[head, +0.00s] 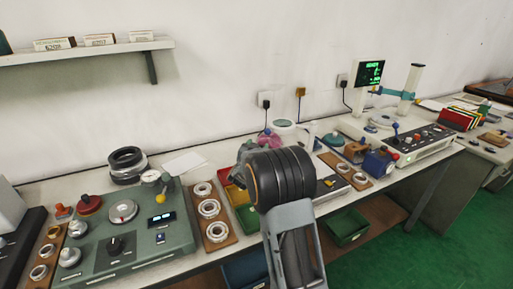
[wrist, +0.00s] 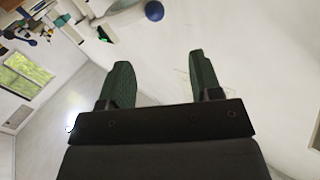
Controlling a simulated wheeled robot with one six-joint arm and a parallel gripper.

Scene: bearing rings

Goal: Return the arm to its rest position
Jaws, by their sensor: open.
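My arm rises from the bottom of the head view and is folded in front of the bench, its dark ribbed joint over the bench's front part. In the wrist view my gripper (wrist: 160,75) shows two dark green fingers standing well apart with nothing between them. Behind the fingers are a pale wall and, tilted at the upper left, part of the room.
The bench (head: 240,153) carries a green instrument box (head: 137,237) and wooden trays of bearing rings (head: 210,208). Black rings (head: 127,160) are stacked behind. A control panel (head: 415,140) stands to the right. A shelf (head: 90,52) juts from the wall. Green floor (head: 440,245) is clear at right.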

